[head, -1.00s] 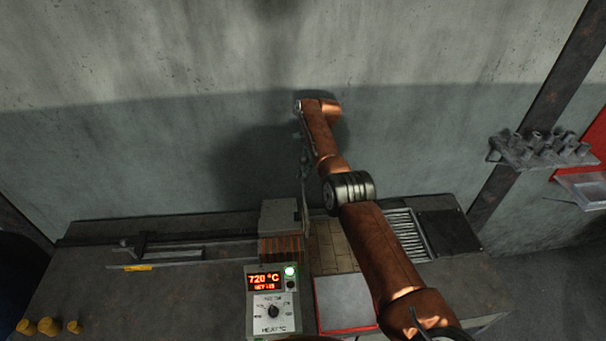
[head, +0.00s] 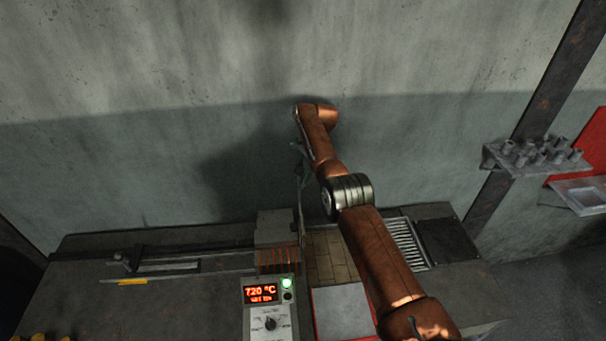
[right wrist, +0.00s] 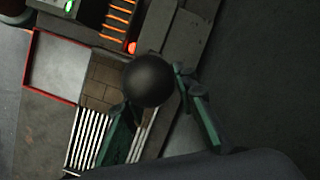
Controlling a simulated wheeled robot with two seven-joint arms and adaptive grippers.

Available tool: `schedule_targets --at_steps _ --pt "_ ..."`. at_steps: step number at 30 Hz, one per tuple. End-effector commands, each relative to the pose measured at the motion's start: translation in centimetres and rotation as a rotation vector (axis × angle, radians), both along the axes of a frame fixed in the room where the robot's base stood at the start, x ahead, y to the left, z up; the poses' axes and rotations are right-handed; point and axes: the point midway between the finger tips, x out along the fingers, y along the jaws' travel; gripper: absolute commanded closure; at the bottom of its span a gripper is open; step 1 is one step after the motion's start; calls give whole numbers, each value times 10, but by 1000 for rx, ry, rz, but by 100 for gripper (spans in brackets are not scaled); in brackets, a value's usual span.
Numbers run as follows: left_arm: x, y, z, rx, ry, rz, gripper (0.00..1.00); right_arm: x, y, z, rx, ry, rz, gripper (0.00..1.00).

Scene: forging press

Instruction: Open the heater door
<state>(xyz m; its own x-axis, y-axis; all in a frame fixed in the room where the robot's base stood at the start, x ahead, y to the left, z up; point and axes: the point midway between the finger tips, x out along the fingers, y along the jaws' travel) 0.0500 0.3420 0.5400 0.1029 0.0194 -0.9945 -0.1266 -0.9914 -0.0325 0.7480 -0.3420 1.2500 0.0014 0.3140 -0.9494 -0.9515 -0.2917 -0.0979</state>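A dark round ball (right wrist: 148,80) appears close up in the right wrist view. My right gripper (right wrist: 155,90) looks open, its green fingers either side of the ball; contact is unclear. In the head view the right gripper (head: 300,152) is small and dark above the heater. My left gripper is not in view.
A control box (head: 268,310) reading 720 °C stands before the heater. A brick patch (head: 328,258), a red-edged plate (head: 342,308) and a slatted grate (head: 407,243) lie to the right. The wall is behind; a rack (head: 540,155) hangs at right.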

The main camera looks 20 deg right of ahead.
Motion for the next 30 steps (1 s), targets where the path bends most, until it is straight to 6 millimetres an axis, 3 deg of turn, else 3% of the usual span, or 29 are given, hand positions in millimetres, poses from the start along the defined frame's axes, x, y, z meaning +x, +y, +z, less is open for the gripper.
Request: schedule_targets --at_steps 15,30 --pt "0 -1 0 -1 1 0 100 1 -16 42 -4 -6 -4 74" --pt "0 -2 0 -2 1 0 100 0 -17 51 1 -1 0 74"
